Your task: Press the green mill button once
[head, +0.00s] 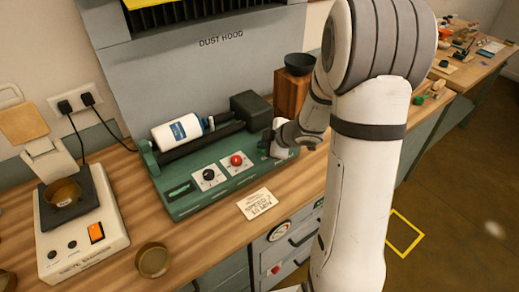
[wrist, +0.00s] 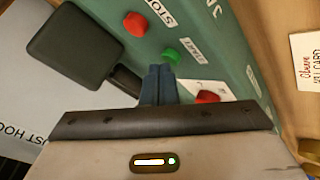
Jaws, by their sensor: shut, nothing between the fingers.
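The green mill (head: 190,200) stands on the bench with a white jar (head: 178,131) lying on its rollers. In the wrist view, the small green button (wrist: 170,56) is on the mill's green panel (wrist: 200,20), beside a white label. My gripper (wrist: 159,70) is shut and empty, its fingertips close below the button in the picture. I cannot tell whether they touch it. A red button (wrist: 135,24) by a STOP label and a red knob (wrist: 207,97) flank it. In the head view my gripper (head: 269,142) is at the mill's right end and the green button is hidden.
A dark block (wrist: 75,45) lies left of the fingers in the wrist view. A paper card (head: 260,204) lies before the mill. A scale (head: 85,240) and a small bowl (head: 153,260) are at left. A wooden block (head: 290,95) with a dark bowl (head: 300,63) stands behind my gripper.

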